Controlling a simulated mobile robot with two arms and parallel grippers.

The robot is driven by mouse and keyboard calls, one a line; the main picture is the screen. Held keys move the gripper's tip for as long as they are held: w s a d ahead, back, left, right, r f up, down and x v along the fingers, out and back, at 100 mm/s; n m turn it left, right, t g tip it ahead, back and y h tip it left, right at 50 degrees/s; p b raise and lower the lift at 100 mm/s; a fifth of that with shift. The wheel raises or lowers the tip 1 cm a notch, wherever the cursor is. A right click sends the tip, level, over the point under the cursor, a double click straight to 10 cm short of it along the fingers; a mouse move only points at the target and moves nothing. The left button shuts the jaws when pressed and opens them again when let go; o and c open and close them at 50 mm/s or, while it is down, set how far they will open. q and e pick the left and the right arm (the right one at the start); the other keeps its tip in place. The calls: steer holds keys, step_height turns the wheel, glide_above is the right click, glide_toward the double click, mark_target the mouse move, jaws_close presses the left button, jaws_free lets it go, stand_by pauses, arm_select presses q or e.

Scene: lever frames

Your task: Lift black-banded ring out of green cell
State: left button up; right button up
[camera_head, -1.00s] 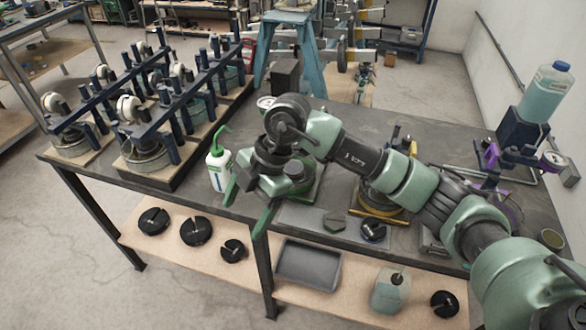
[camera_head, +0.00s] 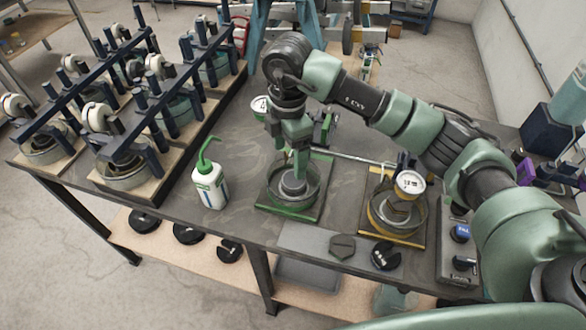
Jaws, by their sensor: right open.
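The green cell (camera_head: 318,208) is a round, clear-walled dish on a green-edged square plate, in the middle of the bench in the head view. A grey stepped round piece (camera_head: 292,187) sits inside it. I cannot make out a black band on it, so I cannot tell whether it is the ring. My right gripper (camera_head: 299,172) points straight down over the cell. Its green fingers are open and reach down to the top of the grey piece; whether they touch it is unclear. The fingers hide part of the cell's far side. My left gripper is not in view.
A white bottle with a green spout (camera_head: 210,186) stands left of the cell. A yellow cell (camera_head: 418,235) with a dial gauge (camera_head: 410,184) is on the right. A grey mat (camera_head: 300,237) lies in front. Dark-railed racks (camera_head: 132,140) fill the left.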

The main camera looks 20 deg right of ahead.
mark_target(294, 179)
steer(key=f, duration=0.1)
steer(key=s+f+p, duration=0.1)
steer(key=f+p, duration=0.1)
steer(key=shift+s+d+f, duration=0.25)
steer(key=shift+s, duration=0.1)
step_height(294, 179, down, 3)
steer(key=shift+w+d+r+p, duration=0.1)
steer(key=shift+w+r+p, duration=0.1)
steer(key=shift+p, duration=0.3)
steer(key=shift+f, duration=0.3)
steer(key=c, duration=1.7)
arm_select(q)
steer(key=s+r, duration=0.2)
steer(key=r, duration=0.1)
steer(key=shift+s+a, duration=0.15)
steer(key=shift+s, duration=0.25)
arm_select(e)
steer(key=shift+o, duration=0.2)
steer(key=shift+r, duration=0.1)
